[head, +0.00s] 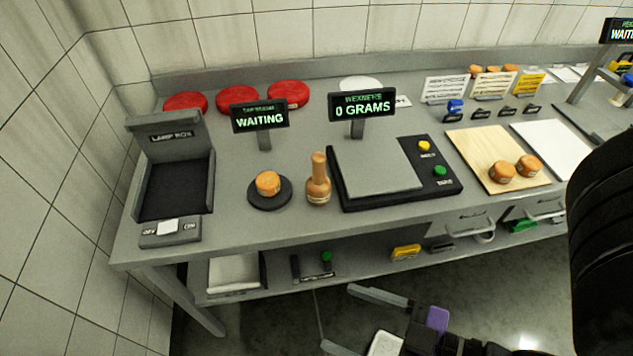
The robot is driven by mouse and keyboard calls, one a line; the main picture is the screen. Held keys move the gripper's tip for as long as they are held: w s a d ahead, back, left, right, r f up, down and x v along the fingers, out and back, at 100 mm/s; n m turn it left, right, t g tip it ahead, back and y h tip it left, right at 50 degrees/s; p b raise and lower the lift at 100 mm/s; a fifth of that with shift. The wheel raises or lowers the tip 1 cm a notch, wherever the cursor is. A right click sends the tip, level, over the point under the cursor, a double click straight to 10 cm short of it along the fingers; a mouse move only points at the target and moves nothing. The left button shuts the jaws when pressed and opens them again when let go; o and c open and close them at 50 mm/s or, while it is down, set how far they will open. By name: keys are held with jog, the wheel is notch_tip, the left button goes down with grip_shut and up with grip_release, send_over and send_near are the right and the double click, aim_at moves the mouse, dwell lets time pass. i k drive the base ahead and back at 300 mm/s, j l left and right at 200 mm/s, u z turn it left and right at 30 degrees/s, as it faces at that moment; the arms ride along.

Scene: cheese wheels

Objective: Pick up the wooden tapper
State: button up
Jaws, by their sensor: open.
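The wooden tapper (318,180) stands upright on the grey counter. It has a thick round base and a narrower handle on top. It stands between a dark round pad (270,192) bearing a small orange cheese wheel (268,183) and the black scale (375,168). My gripper (338,318) is low in the head view, in front of the counter, below the tapper and well apart from it. Its two fingers are spread and nothing is between them.
A lamp box (172,175) stands at the counter's left end. A sign (260,118) reading WAITING and a scale display (362,104) rise behind the tapper. A wooden board (488,150) with two cheese wheels lies right. A lower shelf (370,262) runs beneath the counter.

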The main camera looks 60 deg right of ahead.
aim_at(318, 187)
jog(key=k+j+z, duration=0.1)
jog(key=j+z, duration=0.3)
jog(key=k+j+z, duration=0.15)
jog(key=j+z, duration=0.2)
jog(key=k+j+z, duration=0.15)
jog(key=z, duration=0.25)
jog(key=j, duration=0.1)
